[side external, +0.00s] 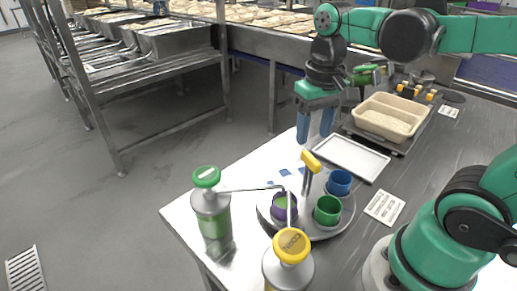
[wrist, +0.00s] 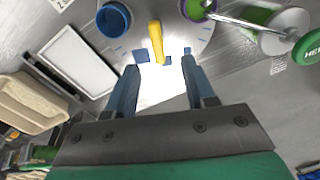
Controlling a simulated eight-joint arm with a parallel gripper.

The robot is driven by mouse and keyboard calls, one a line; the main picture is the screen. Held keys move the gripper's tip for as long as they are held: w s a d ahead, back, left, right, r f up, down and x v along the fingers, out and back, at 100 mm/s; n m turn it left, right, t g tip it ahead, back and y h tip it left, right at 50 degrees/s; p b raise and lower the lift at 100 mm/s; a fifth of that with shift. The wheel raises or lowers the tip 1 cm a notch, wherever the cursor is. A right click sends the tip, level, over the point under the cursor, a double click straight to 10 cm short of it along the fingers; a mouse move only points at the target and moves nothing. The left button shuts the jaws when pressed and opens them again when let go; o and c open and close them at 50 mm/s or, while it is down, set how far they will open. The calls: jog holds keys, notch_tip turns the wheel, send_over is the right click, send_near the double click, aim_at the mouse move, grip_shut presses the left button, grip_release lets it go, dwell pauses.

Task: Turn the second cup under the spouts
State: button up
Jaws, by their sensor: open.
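A round grey turntable (side external: 262,206) stands on the table and carries a purple cup (side external: 284,213), a green cup (side external: 327,214) and a blue cup (side external: 340,183). The purple cup has green content and sits under the spouts (side external: 262,188). An upright post with a yellow handle (side external: 311,161) rises from the turntable's middle. My gripper (side external: 313,139) is open and empty, its blue fingers just above the handle. In the wrist view, the yellow handle (wrist: 156,42) lies ahead of and between the fingertips (wrist: 159,64). The blue cup (wrist: 113,19) shows left of it, the purple cup (wrist: 195,9) right.
A green-lidded dispenser (side external: 212,213) and a yellow-lidded dispenser (side external: 290,262) stand beside the turntable. A flat white tray (side external: 350,158), a beige bin (side external: 389,117) and a label card (side external: 385,207) lie behind and to the right. The table's left edge is near the green-lidded dispenser.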

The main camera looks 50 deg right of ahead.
aim_at(311, 157)
jog(key=shift+s+f, duration=0.1)
jog(key=shift+f, duration=2.6)
grip_shut()
